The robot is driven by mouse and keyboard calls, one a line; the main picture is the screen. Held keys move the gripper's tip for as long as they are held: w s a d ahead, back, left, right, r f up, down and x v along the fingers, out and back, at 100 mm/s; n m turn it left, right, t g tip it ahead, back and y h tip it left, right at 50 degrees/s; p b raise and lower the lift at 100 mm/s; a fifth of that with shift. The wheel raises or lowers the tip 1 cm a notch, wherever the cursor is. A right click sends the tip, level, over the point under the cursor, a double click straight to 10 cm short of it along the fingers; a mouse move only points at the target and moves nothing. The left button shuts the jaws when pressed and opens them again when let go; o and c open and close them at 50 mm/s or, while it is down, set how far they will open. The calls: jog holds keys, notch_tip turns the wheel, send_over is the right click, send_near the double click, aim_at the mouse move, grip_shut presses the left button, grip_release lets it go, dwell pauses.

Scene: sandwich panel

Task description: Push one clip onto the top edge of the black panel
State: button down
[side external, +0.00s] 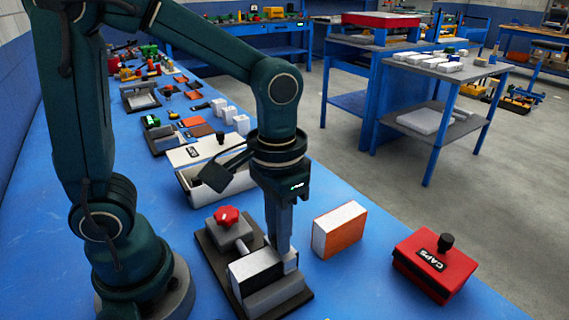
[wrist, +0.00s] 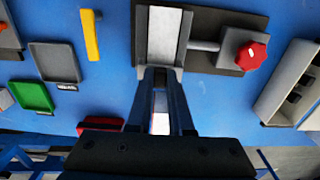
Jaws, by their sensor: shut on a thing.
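The black panel (side external: 263,283) is clamped in a fixture, its pale top edge facing up. That pale top edge also shows in the wrist view (wrist: 164,35). My gripper (side external: 288,250) points straight down at the panel's right end and is shut on a small pale grey piece (side external: 291,262), which looks like a clip. The piece is at or touching the panel's top edge; I cannot tell whether it sits over it. In the wrist view, my gripper (wrist: 161,76) mostly hides the piece between its fingers.
The fixture has a dark base and a red knob (side external: 227,215). An orange panel block (side external: 339,230) stands close on the right, beyond it a red CAPS box (side external: 436,262). An open pale box (side external: 214,184) lies behind. The blue bench front is clear.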

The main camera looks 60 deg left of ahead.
jog(key=shift+c, duration=2.1)
grip_release()
jog(key=shift+r, duration=3.75)
